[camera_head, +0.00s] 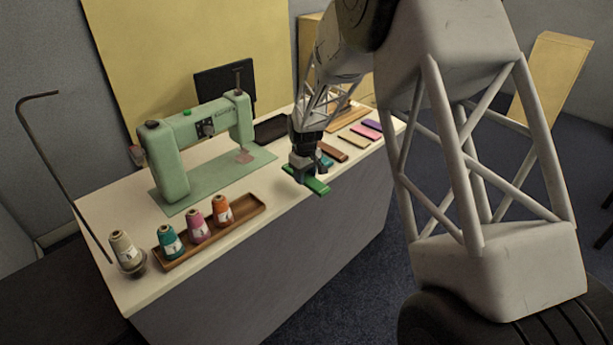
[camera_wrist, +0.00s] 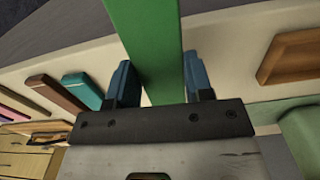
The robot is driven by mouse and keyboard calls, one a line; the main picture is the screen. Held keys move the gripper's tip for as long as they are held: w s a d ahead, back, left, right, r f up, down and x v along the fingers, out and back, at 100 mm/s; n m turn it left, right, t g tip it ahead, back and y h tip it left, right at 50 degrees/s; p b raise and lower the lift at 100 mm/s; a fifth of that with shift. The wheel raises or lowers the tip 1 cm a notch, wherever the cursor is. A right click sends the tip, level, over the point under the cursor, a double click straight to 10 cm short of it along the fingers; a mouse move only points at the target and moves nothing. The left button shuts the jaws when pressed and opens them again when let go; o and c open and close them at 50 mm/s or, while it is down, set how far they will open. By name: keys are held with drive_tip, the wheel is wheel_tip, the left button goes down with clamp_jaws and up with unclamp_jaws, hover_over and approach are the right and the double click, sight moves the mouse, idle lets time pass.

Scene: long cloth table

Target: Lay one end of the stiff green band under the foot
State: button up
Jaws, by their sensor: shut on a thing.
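My gripper (camera_head: 304,174) is shut on the stiff green band (camera_head: 318,187), near the front edge of the table. In the wrist view, the green band (camera_wrist: 145,35) runs between the two blue fingers (camera_wrist: 160,82) and extends away past their tips. The pale green sewing machine (camera_head: 169,161) stands left of my gripper on a green mat (camera_head: 187,200). Its foot area (camera_head: 243,156) is under the head at the machine's right end. The foot itself is too small to make out. The held band is apart from the machine.
A wooden tray (camera_head: 256,207) with teal, pink and orange thread cones stands front left. A beige cone (camera_head: 122,251) stands beside it, near a dark bent rod (camera_head: 57,160). Table between tray and gripper is clear.

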approach(273, 178)
drive_tip(key=shift+a+n, duration=0.15)
drive_tip(key=shift+n, duration=0.15)
drive_tip(key=shift+f, duration=0.15)
idle(0.3)
drive_tip(key=shift+f, duration=3.15)
drive_tip(key=o, duration=1)
drive_tip(key=shift+f, duration=0.1)
drive_tip(key=shift+r, duration=3.95)
